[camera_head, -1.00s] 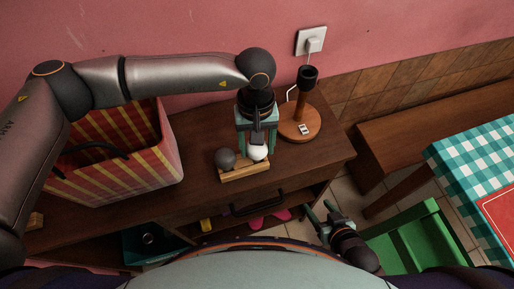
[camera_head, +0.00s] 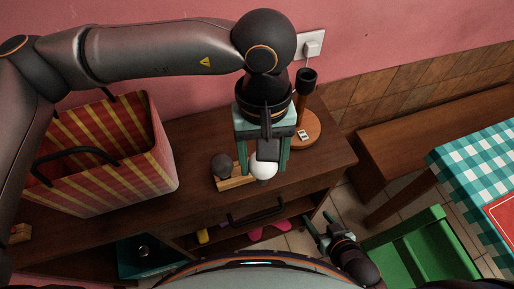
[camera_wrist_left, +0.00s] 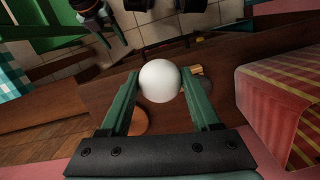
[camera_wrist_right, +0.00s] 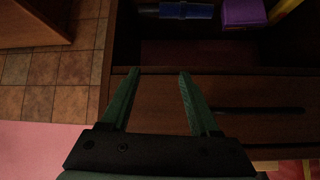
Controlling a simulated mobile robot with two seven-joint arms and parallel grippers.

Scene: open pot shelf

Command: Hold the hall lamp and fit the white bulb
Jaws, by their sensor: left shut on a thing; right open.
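The white bulb (camera_head: 263,168) is between the fingers of my left gripper (camera_head: 262,165), which is shut on it. It also shows in the left wrist view (camera_wrist_left: 160,81), with a finger on each side. It appears lifted off the wooden bulb holder (camera_head: 232,183), where a dark grey bulb (camera_head: 222,165) still sits. The hall lamp (camera_head: 306,108) stands upright on the sideboard behind my left gripper, with a round wooden base (camera_head: 306,131) and a black socket on top; no bulb shows in it. My right gripper (camera_wrist_right: 158,75) is open and empty in front of the sideboard.
A red and yellow striped bag (camera_head: 110,155) stands on the sideboard (camera_head: 190,130) at left. A wall plug (camera_head: 312,46) is behind the lamp. A green chair (camera_head: 420,245) and a checked table (camera_head: 480,165) are at right. An open shelf or drawer below holds coloured things.

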